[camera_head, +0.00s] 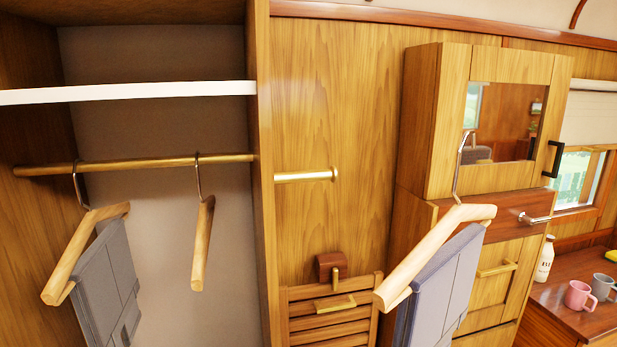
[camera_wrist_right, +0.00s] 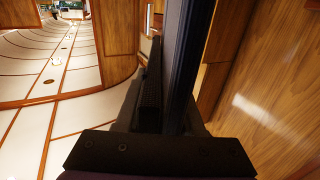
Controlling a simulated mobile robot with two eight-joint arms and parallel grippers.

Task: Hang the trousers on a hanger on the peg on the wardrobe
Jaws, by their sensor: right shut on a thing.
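The grey-blue trousers (camera_head: 440,287) are folded over a wooden hanger (camera_head: 435,252) at the right in the head view. The hanger's metal hook (camera_head: 459,165) is free, in front of the mirror cabinet. The trousers' lower end is cut off by the frame. The brass peg (camera_head: 300,177) sticks out from the side of the wardrobe (camera_head: 263,200), left of the hanger and apart from it. My right gripper (camera_wrist_right: 165,70) shows in the right wrist view, shut, with grey material beside its dark fingers. The hold is not visible in the head view. My left gripper is out of view.
Inside the wardrobe, a rail (camera_head: 135,164) carries an empty hanger (camera_head: 202,243) and another hanger with grey trousers (camera_head: 108,285). A slatted wooden piece (camera_head: 330,318) is on the wall below the peg. Mugs (camera_head: 580,296) and a bottle (camera_head: 544,260) stand at the right.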

